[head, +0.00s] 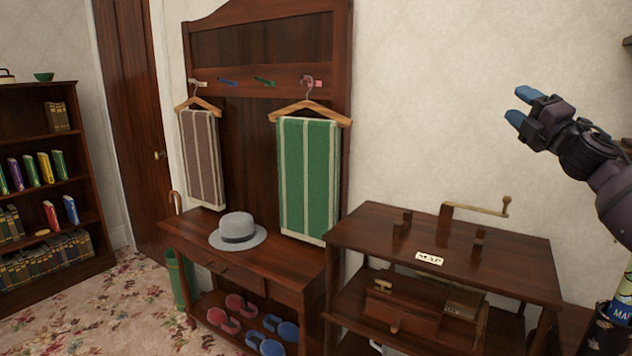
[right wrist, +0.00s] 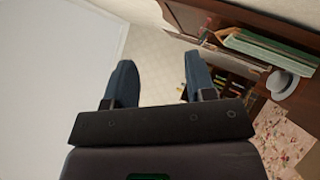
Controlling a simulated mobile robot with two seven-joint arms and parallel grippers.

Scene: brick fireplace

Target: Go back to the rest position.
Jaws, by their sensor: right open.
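My right gripper (head: 518,106) is raised at the right side of the head view, in front of the bare wall and above the small dark table. Its two blue fingers are apart with nothing between them. In the right wrist view the open gripper (right wrist: 160,88) shows both fingers spread, with the pale wall behind. My left gripper is in neither view.
A small table (head: 375,225) with a crank stands below my right gripper. A hall stand (head: 265,70) holds a green striped towel (head: 308,180), a brown one (head: 202,160) and a grey hat (head: 237,230). A bookcase (head: 40,87) stands at far left. Carpet (head: 115,310) is clear between.

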